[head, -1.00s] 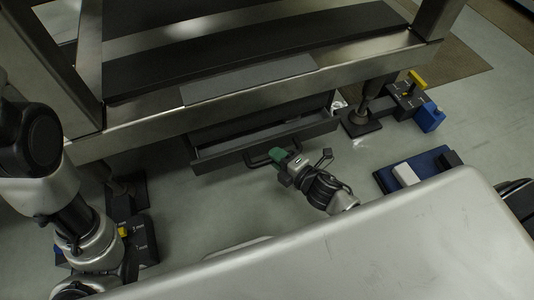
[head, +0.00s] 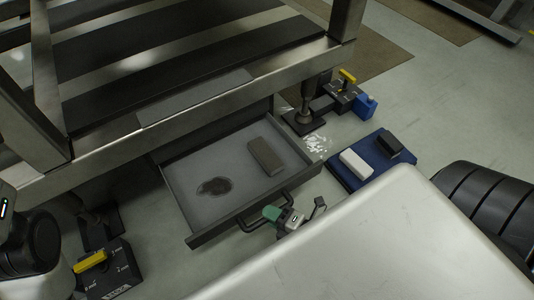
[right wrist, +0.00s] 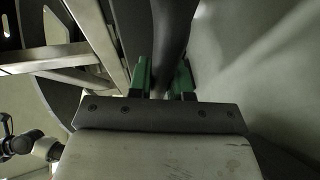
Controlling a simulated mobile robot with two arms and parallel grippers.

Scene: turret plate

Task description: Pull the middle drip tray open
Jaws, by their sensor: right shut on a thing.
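The middle drip tray (head: 218,167) is a grey drawer pulled well out from under the steel frame in the head view. A dark stain and a dark grey block (head: 265,156) show inside it. Its dark bar handle (head: 252,223) is on the front wall. My right gripper (head: 271,213), with green fingertips, is at the handle's right part and shut on it. In the right wrist view the green fingers (right wrist: 162,82) stand on either side of the dark handle bar (right wrist: 174,40). My left gripper is not in view; only part of my left arm shows at the left edge.
A blue mat (head: 349,178) with a white block (head: 356,164) and a black block (head: 389,144) lies right of the tray. Black units with yellow handles stand by the feet, at the right (head: 343,93) and lower left (head: 105,268). White marks are on the floor between tray and mat.

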